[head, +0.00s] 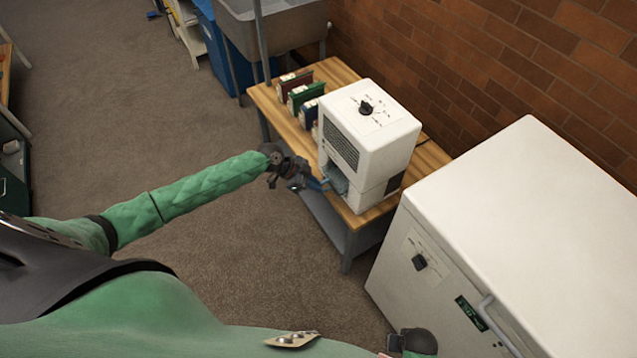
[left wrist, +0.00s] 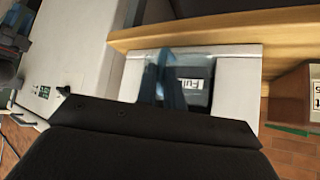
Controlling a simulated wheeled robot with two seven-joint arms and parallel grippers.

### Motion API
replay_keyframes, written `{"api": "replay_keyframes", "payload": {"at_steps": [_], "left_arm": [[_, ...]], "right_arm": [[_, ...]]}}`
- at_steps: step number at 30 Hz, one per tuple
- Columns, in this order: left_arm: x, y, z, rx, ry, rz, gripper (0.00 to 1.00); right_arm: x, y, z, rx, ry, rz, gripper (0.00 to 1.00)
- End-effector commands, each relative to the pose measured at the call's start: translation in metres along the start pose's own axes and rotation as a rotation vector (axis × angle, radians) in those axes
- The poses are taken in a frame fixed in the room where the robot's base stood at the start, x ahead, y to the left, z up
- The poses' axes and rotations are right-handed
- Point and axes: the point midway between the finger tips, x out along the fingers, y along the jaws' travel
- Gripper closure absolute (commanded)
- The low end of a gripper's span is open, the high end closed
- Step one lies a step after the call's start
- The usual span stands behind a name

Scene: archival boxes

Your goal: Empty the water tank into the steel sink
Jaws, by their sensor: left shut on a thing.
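The water tank (head: 337,181) is a bluish see-through part low in the front of the white dehumidifier (head: 372,130). The dehumidifier stands on a wooden bench. My left gripper (head: 312,184) is at the tank's front and is shut on it. In the left wrist view the blue tank (left wrist: 153,83) shows at the opening, beside a dark panel with a "Full" label; my gripper's dark body hides the lower part. The steel sink (head: 285,25) stands at the far end beyond the bench. Dark parts of mine at the bottom edge do not show my right fingers clearly.
Several upright box files (head: 305,97) stand on the wooden bench (head: 343,76) left of the dehumidifier. A large white cabinet (head: 530,220) stands close on the right. A blue bin (head: 222,45) is by the sink. The carpet (head: 190,110) left of the bench is clear.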

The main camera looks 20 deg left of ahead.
Motion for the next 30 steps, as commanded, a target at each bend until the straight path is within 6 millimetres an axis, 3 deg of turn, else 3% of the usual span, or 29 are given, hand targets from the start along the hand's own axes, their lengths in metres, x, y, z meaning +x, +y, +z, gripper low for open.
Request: {"api": "replay_keyframes", "payload": {"at_steps": [30], "left_arm": [[-0.024,0.023,0.024,0.0,0.001,-0.001,1.0]], "right_arm": [[0.002,0.0,0.0,0.0,0.0,0.0,0.64]]}}
